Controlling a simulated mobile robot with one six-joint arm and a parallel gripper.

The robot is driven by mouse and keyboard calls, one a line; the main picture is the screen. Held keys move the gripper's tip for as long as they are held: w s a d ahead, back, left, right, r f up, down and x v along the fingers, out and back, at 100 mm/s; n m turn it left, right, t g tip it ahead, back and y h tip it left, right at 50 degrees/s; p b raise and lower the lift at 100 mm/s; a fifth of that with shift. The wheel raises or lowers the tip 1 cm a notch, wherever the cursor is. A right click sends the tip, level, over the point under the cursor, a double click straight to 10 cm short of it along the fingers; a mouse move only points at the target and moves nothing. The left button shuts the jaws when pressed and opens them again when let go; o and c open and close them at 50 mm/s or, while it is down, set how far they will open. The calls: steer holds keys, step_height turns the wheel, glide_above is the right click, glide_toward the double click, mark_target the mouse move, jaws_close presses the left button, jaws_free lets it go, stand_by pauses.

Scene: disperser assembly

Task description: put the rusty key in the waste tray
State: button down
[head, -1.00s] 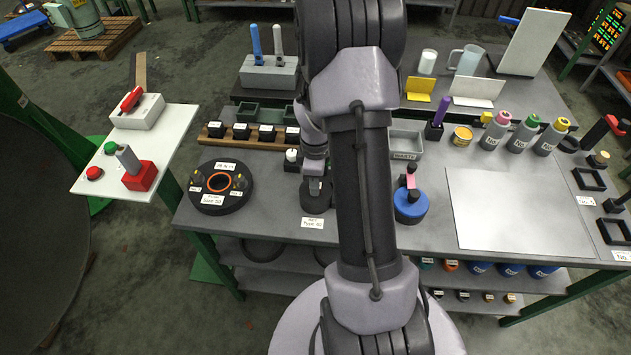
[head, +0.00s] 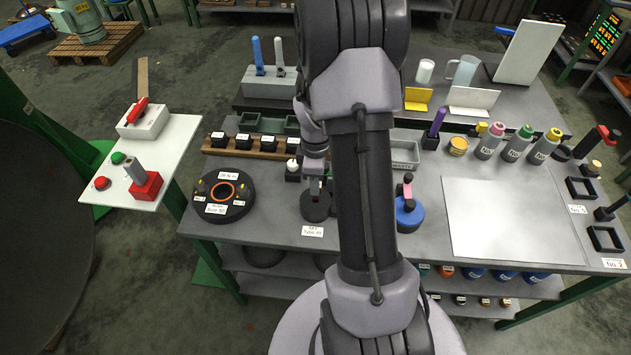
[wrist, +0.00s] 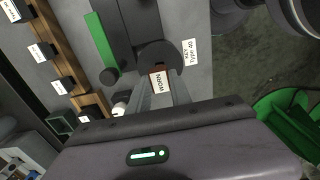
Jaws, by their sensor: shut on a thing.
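My gripper (wrist: 163,92) is shut on a small reddish-brown piece with a white tag reading WORN (wrist: 158,82), which I take to be the rusty key. In the head view my gripper (head: 317,185) is over a round black holder (head: 314,208) behind the label reading KEY Type 40 (head: 312,231). The holder also shows just beyond the fingertips in the wrist view (wrist: 158,54). I cannot tell whether the key is clear of the holder. The grey waste tray (head: 405,165) stands right of my arm, partly hidden by it.
A round black fixture with an orange ring (head: 222,195) is left of the holder. A blue round object with a pink-topped handle (head: 409,215) is to the right, before the waste tray. A wooden rack (head: 258,146) of black blocks is behind. A bare pale sheet (head: 515,220) lies at right.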

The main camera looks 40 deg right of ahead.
steer(key=shift+r+p, duration=0.6)
steer(key=shift+r, duration=0.35)
